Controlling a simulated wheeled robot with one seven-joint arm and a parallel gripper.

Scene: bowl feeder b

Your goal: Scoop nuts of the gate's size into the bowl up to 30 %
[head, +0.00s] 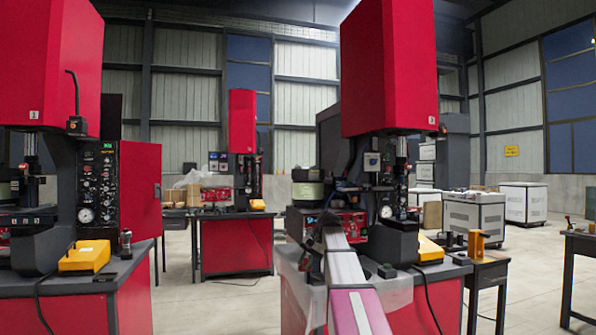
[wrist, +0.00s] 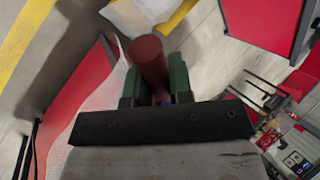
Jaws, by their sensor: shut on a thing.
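In the wrist view, my gripper (wrist: 154,82) has its two green fingers shut on a dark red, rounded handle-like thing (wrist: 147,52). Its far end points away from the camera; whether it is the scoop's handle cannot be told. In the head view, my arm reaches up to the red press in the middle, and the fingers there are too small to make out. A round, pale green and dark vessel (head: 308,190) stands beside that press, above and left of my arm's end; it may be the bowl. No nuts or gate can be made out.
The middle red press (head: 388,70) stands close behind my arm. A yellow box (head: 429,249) and a small side table (head: 486,262) with a yellow part are to its right. Another press (head: 48,60) stands at left. Open floor (head: 195,300) lies between the benches.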

